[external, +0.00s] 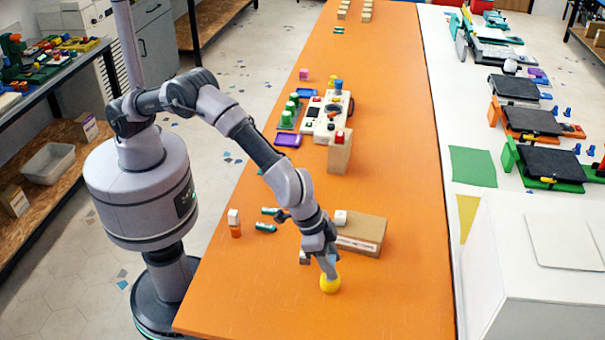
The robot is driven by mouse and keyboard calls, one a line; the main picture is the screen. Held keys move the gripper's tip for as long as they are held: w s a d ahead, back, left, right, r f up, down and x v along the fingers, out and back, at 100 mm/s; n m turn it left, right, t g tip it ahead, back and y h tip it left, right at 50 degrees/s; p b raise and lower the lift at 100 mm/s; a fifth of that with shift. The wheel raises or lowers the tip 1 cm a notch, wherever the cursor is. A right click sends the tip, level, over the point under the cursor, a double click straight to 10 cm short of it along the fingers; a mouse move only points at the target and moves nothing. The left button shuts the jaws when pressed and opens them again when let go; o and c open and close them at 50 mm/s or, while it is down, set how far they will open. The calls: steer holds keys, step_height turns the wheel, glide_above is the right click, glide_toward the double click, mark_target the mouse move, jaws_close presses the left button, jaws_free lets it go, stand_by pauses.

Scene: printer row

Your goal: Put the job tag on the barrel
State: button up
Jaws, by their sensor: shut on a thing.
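My gripper (327,262) points down near the front of the orange table, at the end of my arm. It is shut on a small pale blue piece (330,267), which I take to be the job tag; its outline is partly hidden by the gripper. A round yellow piece (330,285), which looks like the barrel, is directly below the pale blue piece. The two overlap in this view, and I cannot tell whether they touch.
A control panel (326,116) stands farther back. The orange table's (390,300) front right is clear.

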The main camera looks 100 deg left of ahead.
steer(key=o, duration=1.3)
steer(key=p+v, duration=0.3)
steer(key=v, duration=0.9)
steer(key=s+a+r+m, duration=0.1)
steer(key=s+a+r, duration=0.6)
steer(key=a+r, duration=0.65)
steer(key=s+a+r+m+t+y, duration=0.1)
steer(key=s+a+r, duration=0.2)
steer(key=s+a, duration=0.3)
steer(key=s+a+r+m, duration=0.1)
steer(key=s+a+r, duration=0.25)
steer(key=s, duration=0.45)
steer(key=shift+m+y, duration=0.5)
steer(key=shift+m, duration=0.2)
steer(key=s+a+f, duration=0.1)
steer(key=s+a, duration=0.1)
steer(key=s, duration=0.3)
steer(key=s+a+f, duration=0.1)
steer(key=s+a, duration=0.1)
steer(key=s, duration=0.3)
steer(key=s+a+f, duration=0.1)
steer(key=s+a, duration=0.1)
steer(key=s, duration=0.2)
steer(key=shift+s+f, duration=0.3)
steer(key=shift+s, duration=0.1)
step_height(320, 180, down, 4)
steer(key=b, duration=0.3)
steer(key=shift+b, duration=0.35)
